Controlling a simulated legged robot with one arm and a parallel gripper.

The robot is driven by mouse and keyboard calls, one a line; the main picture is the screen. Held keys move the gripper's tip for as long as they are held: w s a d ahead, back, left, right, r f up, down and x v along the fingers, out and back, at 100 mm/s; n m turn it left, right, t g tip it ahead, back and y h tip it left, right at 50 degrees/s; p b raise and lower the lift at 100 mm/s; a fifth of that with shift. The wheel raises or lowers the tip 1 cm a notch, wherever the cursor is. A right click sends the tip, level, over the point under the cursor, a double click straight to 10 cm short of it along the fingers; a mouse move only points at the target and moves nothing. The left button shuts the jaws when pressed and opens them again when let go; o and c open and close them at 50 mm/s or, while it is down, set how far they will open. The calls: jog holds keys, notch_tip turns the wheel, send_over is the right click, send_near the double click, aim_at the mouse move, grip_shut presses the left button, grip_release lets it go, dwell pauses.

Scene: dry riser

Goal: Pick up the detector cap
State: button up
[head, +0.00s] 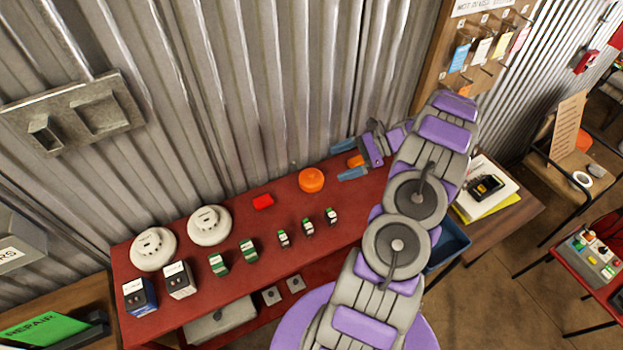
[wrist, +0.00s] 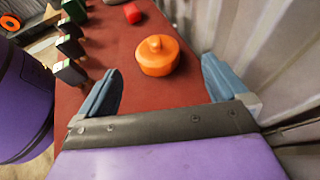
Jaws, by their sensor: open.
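The detector cap looks to be the round orange piece (head: 311,180) on the red table, near the corrugated wall. In the wrist view the orange cap (wrist: 157,55) shows a small raised knob on top and sits upright. My gripper (head: 345,160) is open, with its blue fingers pointing toward the cap from the right. In the wrist view my gripper (wrist: 160,85) has one finger to either side of the cap's line, and the cap lies beyond the fingertips, untouched. Nothing is held between the fingers.
The red table (head: 190,240) also holds a red block (head: 263,202), two white detectors (head: 209,225), two boxed units (head: 179,280) and several small green, white and black modules (head: 248,250). The corrugated wall (head: 300,80) stands close behind. A blue bin (head: 450,243) is right of the table.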

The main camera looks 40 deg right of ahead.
aim_at(315, 176)
jog(key=x, duration=0.5)
jog(key=shift+w+a+f+b, duration=0.15)
jog(key=shift+a+b, duration=0.15)
jog(key=shift+a, duration=0.05)
jog(key=x, duration=0.2)
jog(key=b+x, duration=0.1)
jog(key=shift+a+f, duration=0.4)
jog(key=shift+w+a+f, duration=0.2)
jog(key=shift+a+f, duration=0.05)
jog(key=shift+a, duration=0.25)
jog(key=c, duration=0.7)
jog(key=shift+r, duration=0.1)
